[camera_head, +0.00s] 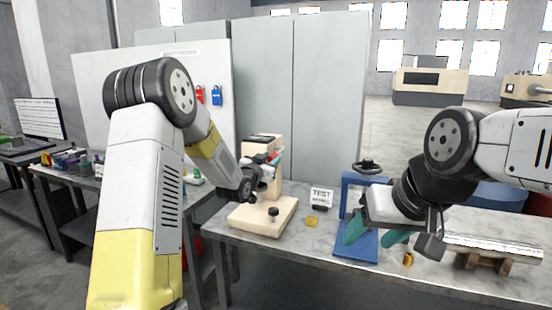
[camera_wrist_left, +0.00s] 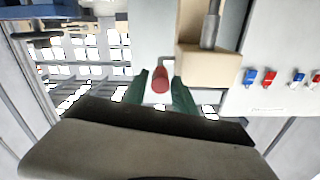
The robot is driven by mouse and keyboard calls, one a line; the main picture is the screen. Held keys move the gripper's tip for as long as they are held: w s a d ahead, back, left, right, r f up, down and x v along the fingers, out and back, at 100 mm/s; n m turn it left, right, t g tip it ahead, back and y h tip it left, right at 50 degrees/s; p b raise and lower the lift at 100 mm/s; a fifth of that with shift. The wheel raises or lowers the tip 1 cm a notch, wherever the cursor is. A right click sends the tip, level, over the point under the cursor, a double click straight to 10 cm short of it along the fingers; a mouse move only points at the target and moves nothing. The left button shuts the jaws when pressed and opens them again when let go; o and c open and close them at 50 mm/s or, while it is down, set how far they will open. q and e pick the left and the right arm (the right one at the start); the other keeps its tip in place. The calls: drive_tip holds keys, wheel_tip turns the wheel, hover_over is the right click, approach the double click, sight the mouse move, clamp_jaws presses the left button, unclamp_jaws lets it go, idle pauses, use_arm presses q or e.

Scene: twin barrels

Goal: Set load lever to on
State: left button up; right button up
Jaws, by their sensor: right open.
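The beige tester (camera_head: 277,211) stands on the bench, with its base plate and upright column showing in the head view. A red lever handle (camera_wrist_left: 160,79) shows in the left wrist view, in line with the gap between the green fingers of my left gripper (camera_wrist_left: 160,92). The fingers are apart, with a gap on each side of the handle. In the head view my left gripper (camera_head: 272,161) is beside the upper part of the tester and partly hides it. My right gripper (camera_head: 377,235) is open and empty over the bench, by the blue press.
The blue press (camera_head: 357,246) with a black handwheel stands mid-bench. A "TEST" sign (camera_head: 322,197) and a small yellow block (camera_head: 312,220) lie between it and the tester. A brass piece (camera_head: 408,259) and a wooden stand (camera_head: 486,260) are at the right.

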use_arm(q)
drive_tip(key=shift+x, duration=1.35)
clamp_jaws()
idle(0.4)
